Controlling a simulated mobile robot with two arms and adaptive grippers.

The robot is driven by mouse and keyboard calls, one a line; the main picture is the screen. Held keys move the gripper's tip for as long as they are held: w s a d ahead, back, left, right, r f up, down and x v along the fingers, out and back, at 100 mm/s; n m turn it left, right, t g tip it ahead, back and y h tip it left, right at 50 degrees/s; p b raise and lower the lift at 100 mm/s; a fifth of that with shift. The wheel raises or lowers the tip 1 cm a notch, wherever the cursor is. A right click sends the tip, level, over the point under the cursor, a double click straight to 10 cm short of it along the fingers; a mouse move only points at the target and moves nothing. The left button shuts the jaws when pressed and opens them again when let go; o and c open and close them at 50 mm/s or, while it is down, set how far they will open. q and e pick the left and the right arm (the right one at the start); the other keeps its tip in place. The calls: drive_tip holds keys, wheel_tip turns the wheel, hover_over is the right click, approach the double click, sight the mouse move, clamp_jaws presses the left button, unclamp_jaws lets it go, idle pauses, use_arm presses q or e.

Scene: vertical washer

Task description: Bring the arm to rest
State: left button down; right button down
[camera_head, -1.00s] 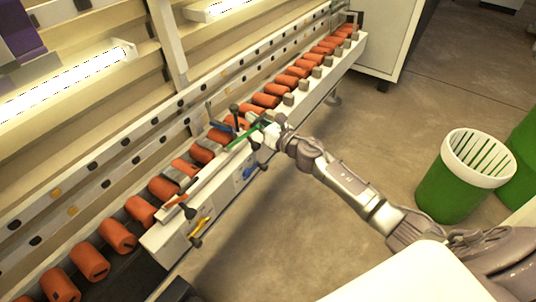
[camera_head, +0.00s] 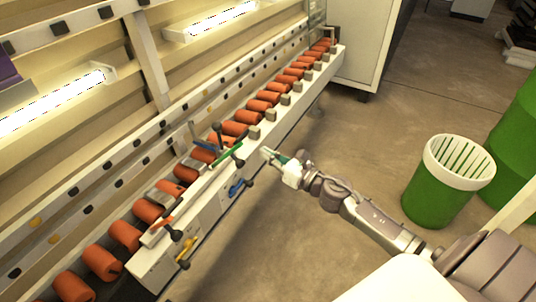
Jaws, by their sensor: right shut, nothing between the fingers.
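My right gripper (camera_head: 271,155) shows in the head view, its arm coming in from the lower right. Its fingers are shut with nothing between them. It is in front of the washer's white front rail (camera_head: 208,190), to the right of the green handle (camera_head: 228,155) and apart from it. A dark-knobbed lever (camera_head: 236,162) stands close to that handle. My left gripper does not show.
The washer's row of orange rollers (camera_head: 235,128) runs diagonally along the left. Blue (camera_head: 237,188) and yellow (camera_head: 186,248) handles stick out of the rail's front. A green bin with a white rim (camera_head: 440,190) stands at right. Open floor (camera_head: 330,140) lies between.

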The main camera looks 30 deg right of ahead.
idle(0.3)
